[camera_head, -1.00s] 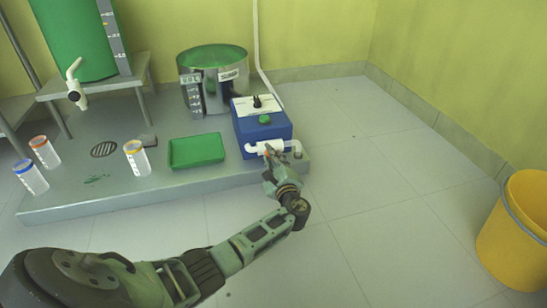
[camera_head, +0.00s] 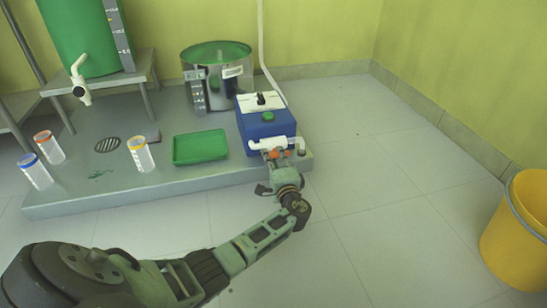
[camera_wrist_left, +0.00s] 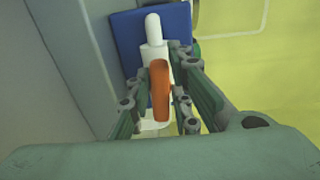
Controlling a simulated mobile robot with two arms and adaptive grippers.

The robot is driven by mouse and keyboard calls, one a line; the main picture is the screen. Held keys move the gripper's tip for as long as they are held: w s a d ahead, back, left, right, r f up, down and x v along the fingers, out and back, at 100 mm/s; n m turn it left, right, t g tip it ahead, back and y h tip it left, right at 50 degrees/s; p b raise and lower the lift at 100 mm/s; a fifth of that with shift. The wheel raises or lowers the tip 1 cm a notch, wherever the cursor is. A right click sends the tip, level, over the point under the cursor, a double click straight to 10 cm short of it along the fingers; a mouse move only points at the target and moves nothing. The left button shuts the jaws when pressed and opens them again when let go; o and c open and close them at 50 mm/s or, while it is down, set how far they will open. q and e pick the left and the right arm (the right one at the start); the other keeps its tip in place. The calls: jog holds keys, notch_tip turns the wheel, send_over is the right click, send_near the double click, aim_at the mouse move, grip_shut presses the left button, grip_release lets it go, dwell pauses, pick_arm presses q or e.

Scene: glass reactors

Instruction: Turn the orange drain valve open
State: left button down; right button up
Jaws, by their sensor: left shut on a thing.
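The orange drain valve handle (camera_wrist_left: 159,90) shows long and narrow in the left wrist view, over the white pipe (camera_wrist_left: 153,50) on the front of the blue box (camera_head: 267,127). In the head view, only small bits of orange show by the white pipe (camera_head: 270,143); my fingers hide most of the handle. My left gripper (camera_head: 278,158) reaches up to it from the front. In the left wrist view, my left gripper's fingers (camera_wrist_left: 157,85) stand on both sides of the handle, shut on it. My right gripper is not in view.
The blue box stands at the right end of a low grey platform (camera_head: 130,197). A green tray (camera_head: 200,148), a steel vessel (camera_head: 217,75) and several cups, one with a yellow rim (camera_head: 141,154), are left of it. A yellow bucket (camera_head: 518,230) stands on open floor at right.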

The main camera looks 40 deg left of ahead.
pick_arm(q)
jog(key=shift+s+a+f+n, duration=0.2)
jog(key=shift+a+f+n, duration=0.05)
jog(key=shift+f+n, duration=0.05)
dwell(0.4)
jog(key=c, duration=1.6)
grip_release()
jog(key=shift+c, duration=0.2)
jog(key=shift+w+d+r, duration=0.15)
jog(key=shift+r, duration=0.25)
notch_tip(320, 180, up, 9)
jog(key=shift+r, duration=0.2)
